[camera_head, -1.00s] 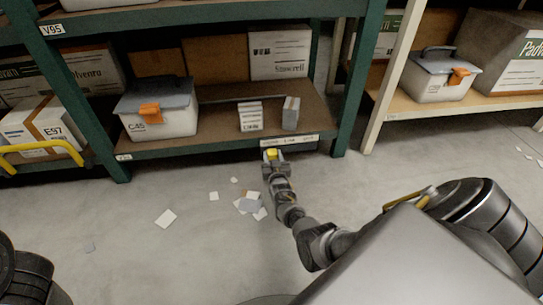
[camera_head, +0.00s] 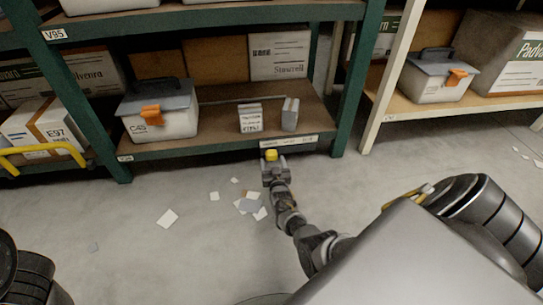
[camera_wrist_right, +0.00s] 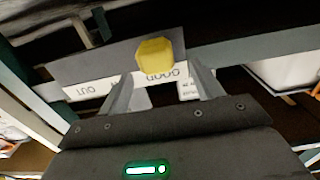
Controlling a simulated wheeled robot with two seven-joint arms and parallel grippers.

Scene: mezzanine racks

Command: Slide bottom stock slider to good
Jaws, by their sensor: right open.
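The bottom stock slider's yellow knob (camera_head: 271,155) is at the front edge of the bottom shelf, near the left end of its label strip (camera_head: 289,142). In the right wrist view the knob (camera_wrist_right: 155,57) stands in front of a grey plate and partly covers the word GOOD (camera_wrist_right: 166,76). A label reading OUT (camera_wrist_right: 88,88) appears upside down to the left there. My right gripper (camera_head: 274,168) is open, with the knob just beyond its fingertips and no visible grip on it. Its two fingers also show in the wrist view (camera_wrist_right: 163,88). My left gripper is out of view.
The bottom shelf (camera_head: 200,143) holds small white boxes (camera_head: 250,118) and a grey-lidded bin (camera_head: 160,110). A green upright (camera_head: 357,80) stands right of the slider. Papers (camera_head: 250,204) lie on the open floor.

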